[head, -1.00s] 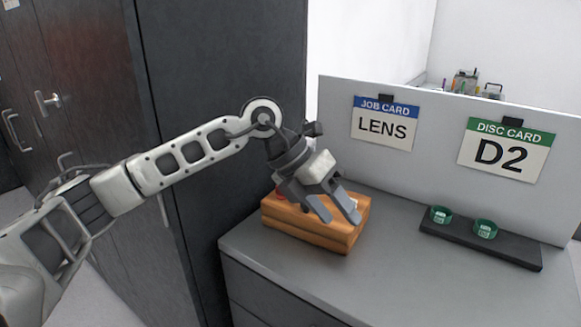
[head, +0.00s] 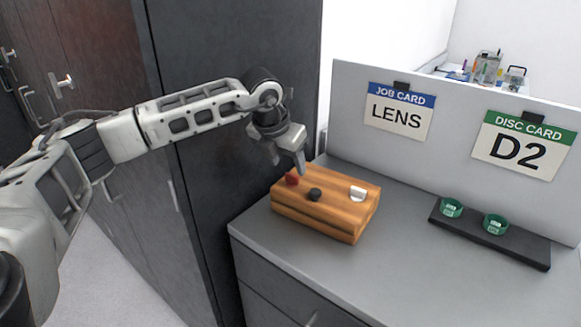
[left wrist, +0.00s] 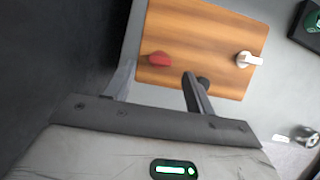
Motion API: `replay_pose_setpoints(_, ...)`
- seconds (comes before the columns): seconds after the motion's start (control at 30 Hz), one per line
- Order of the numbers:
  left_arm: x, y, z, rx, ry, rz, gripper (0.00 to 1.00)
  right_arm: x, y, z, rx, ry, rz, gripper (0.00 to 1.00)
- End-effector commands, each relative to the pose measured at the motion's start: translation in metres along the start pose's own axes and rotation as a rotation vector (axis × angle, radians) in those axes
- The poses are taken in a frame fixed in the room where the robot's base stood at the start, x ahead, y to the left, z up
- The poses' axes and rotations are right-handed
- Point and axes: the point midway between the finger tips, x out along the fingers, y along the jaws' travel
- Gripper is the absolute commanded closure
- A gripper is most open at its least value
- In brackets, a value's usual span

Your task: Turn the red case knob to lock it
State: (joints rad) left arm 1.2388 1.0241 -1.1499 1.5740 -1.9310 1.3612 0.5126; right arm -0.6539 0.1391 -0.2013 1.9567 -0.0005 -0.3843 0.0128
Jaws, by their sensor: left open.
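The wooden case (head: 325,215) sits on the grey counter beside the dark cabinet. On its top are a red knob (head: 292,178), a black knob (head: 315,194) and a silver-white knob (head: 358,193). My left gripper (head: 289,167) is open and empty, just above the red knob end of the case. In the left wrist view, the red knob (left wrist: 158,58) lies ahead of the gap between the fingers, nearer the left finger. The right finger partly covers the black knob (left wrist: 204,82). Contact with the red knob cannot be told. My right gripper is out of view.
A dark tray (head: 490,236) with two green rings (head: 495,224) lies at the right. A grey partition (head: 350,120) behind carries the LENS job card (head: 399,111) and D2 disc card (head: 521,146). The dark cabinet (head: 225,130) is close on the left. The counter's front is clear.

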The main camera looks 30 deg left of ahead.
Motion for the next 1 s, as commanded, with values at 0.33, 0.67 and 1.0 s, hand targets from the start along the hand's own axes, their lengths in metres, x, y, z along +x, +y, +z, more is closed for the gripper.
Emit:
replay_pose_setpoints(0.33,0.04,0.0,0.0,0.001,0.0,-0.001,0.45,-0.003,0.002,-0.002,0.002,0.0,0.007,1.0)
replay_pose_setpoints(0.67,0.042,0.0,0.0,0.001,-0.001,-0.001,0.51,-0.002,0.002,-0.003,0.004,0.002,0.007,1.0)
replay_pose_setpoints(1.0,0.042,0.0,0.0,0.004,-0.001,-0.003,0.9,-0.002,0.001,-0.002,0.004,-0.002,0.006,1.0)
